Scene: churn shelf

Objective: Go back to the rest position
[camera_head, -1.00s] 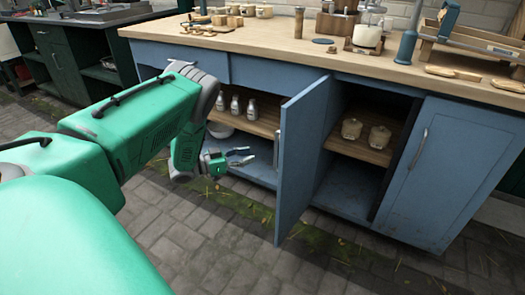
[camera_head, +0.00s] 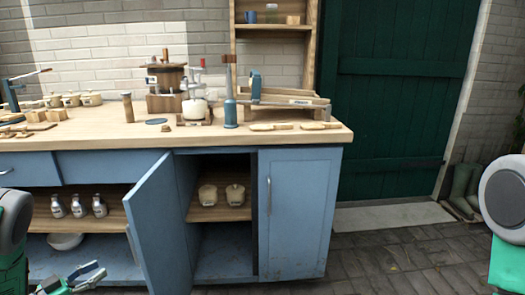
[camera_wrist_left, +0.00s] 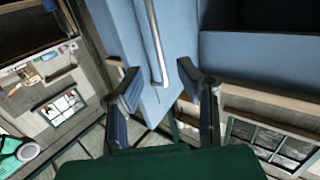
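My left gripper (camera_head: 91,277) shows at the bottom left of the head view, in front of the open part of the blue cabinet. Its fingers are apart and nothing is between their tips. In the left wrist view the gripper (camera_wrist_left: 158,88) is also open, and the blue door (camera_wrist_left: 135,45) with its metal handle (camera_wrist_left: 155,40) shows beyond the fingers. I cannot tell from that view how close the door is. In the head view the cabinet door (camera_head: 162,225) stands swung open. My right gripper is out of view; only part of my right arm shows at the right edge.
The wooden counter (camera_head: 95,140) holds jars, a churn (camera_head: 194,105) and wooden tools. Milk bottles (camera_head: 78,206) and two lidded jars (camera_head: 221,195) stand on the cabinet shelves. A dark green door (camera_head: 395,110) and boots (camera_head: 463,188) are at the right. The paved floor at lower right is clear.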

